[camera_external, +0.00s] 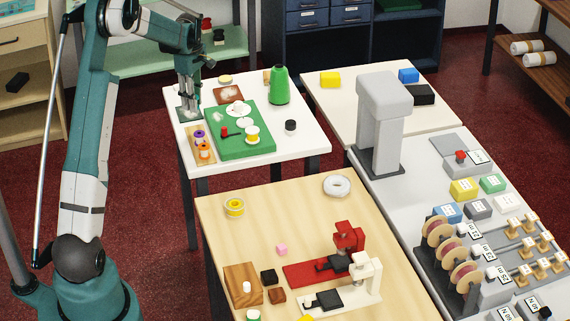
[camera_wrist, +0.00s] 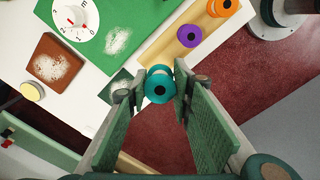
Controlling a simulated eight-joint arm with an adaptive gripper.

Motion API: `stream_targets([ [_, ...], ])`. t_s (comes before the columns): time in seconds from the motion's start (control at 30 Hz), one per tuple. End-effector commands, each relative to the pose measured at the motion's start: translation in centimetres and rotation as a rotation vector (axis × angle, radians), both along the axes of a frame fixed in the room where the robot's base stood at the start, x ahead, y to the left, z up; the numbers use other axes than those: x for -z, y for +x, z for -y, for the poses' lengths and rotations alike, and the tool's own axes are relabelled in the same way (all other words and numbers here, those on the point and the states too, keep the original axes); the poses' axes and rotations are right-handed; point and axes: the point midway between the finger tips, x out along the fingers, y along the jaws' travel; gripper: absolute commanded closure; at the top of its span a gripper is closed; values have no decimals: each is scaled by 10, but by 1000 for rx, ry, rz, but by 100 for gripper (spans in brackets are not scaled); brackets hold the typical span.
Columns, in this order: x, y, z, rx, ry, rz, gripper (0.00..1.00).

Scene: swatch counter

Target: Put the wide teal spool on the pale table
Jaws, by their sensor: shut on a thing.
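In the external view my gripper (camera_external: 189,106) is at the left edge of the white table (camera_external: 304,146), by a dark green square (camera_external: 184,115). I cannot make out the spool there. The light wood table (camera_external: 295,211) stands in front, with open surface in its middle and back.
A wooden strip (camera_external: 211,161) with purple (camera_external: 199,135) and orange (camera_external: 204,150) spools lies by a green board (camera_external: 228,151). The wood table holds a yellow ring (camera_external: 234,207), a white ring (camera_external: 337,186) and a red device (camera_external: 305,273).

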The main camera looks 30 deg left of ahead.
Motion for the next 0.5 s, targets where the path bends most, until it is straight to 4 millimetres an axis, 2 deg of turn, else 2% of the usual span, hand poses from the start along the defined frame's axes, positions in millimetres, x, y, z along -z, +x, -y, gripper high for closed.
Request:
stream_targets([
  [0.37,0,0,1,0,0,0,85],
  [0.5,1,-2,8,1,0,0,85],
])
